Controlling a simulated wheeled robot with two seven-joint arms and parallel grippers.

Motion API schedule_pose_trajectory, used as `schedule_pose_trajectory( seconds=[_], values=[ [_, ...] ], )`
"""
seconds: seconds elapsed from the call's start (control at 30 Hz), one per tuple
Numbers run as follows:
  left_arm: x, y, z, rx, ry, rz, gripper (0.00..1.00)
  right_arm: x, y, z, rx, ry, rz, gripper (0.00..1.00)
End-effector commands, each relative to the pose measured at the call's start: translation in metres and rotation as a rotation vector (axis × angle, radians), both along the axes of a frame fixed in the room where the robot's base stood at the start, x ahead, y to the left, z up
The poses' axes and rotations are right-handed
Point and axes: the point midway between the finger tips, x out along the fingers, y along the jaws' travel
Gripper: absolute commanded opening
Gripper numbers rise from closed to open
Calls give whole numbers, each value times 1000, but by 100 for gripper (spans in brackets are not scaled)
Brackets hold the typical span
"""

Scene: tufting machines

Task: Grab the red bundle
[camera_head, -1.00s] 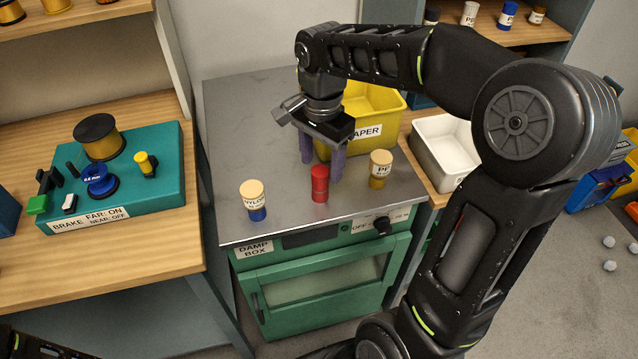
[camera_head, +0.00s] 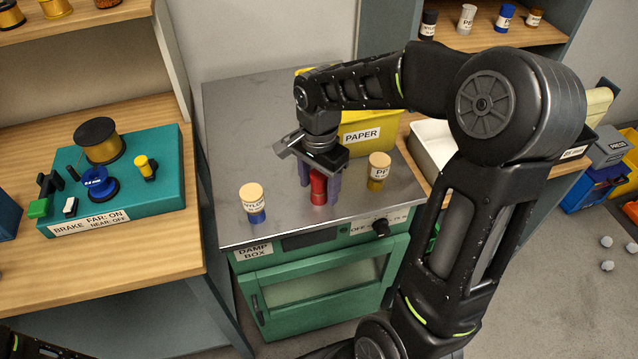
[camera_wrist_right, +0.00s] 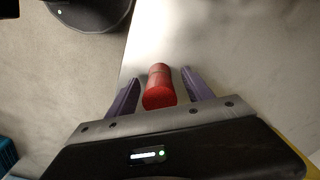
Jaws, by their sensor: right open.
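The red bundle (camera_head: 318,187) is a small red cylinder standing upright on the metal top of the damp box (camera_head: 240,120). My right gripper (camera_head: 320,190) is lowered over it, with one purple finger on each side. In the right wrist view the bundle (camera_wrist_right: 160,86) lies between the two open fingers of my right gripper (camera_wrist_right: 156,90), with a gap visible on both sides. The gripper is open and holds nothing. My left gripper is not in view.
A nylon bundle (camera_head: 252,203) stands to the left and another labelled bundle (camera_head: 379,171) close to the right of my gripper. A yellow paper bin (camera_head: 385,120) is behind. A teal brake unit (camera_head: 150,195) sits on the left bench. The metal top's left part is clear.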

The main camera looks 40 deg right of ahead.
Motion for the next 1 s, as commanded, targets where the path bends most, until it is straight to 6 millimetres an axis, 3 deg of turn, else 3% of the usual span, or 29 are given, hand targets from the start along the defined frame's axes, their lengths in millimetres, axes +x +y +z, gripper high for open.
schedule_pose_trajectory(
  seconds=[0.17,0.7,1.0],
  values=[
    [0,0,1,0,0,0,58,0,0,-13,0,0,0,60],
    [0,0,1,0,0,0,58,0,0,-13,0,0,0,60],
    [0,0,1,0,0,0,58,0,0,-13,0,0,0,37]
  ],
)
